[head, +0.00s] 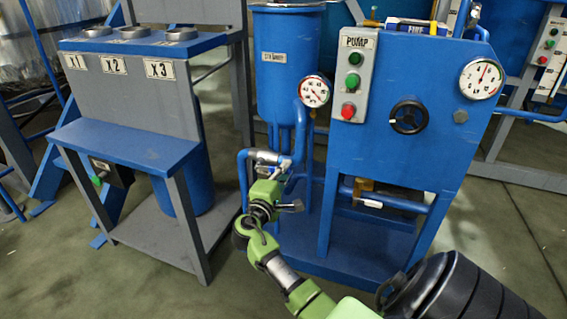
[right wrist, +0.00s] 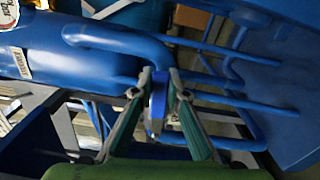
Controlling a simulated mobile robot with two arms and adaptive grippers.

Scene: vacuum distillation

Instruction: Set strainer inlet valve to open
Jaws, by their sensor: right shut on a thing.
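The strainer (head: 286,75) is a tall blue vessel with a label and a round gauge (head: 314,92) beside it. Below it, blue pipes run down to the inlet valve area. My right gripper (head: 272,162) is at this pipework, low in front of the strainer. In the right wrist view my right gripper (right wrist: 159,82) has its two fingers closed on the blue valve handle (right wrist: 157,102), one on each side. In the head view the gripper and arm largely hide the handle, so its angle is hard to tell there. My left gripper is not in view.
A grey and blue stand (head: 125,145) is at the left. Pipes (right wrist: 110,45) run close around the gripper.

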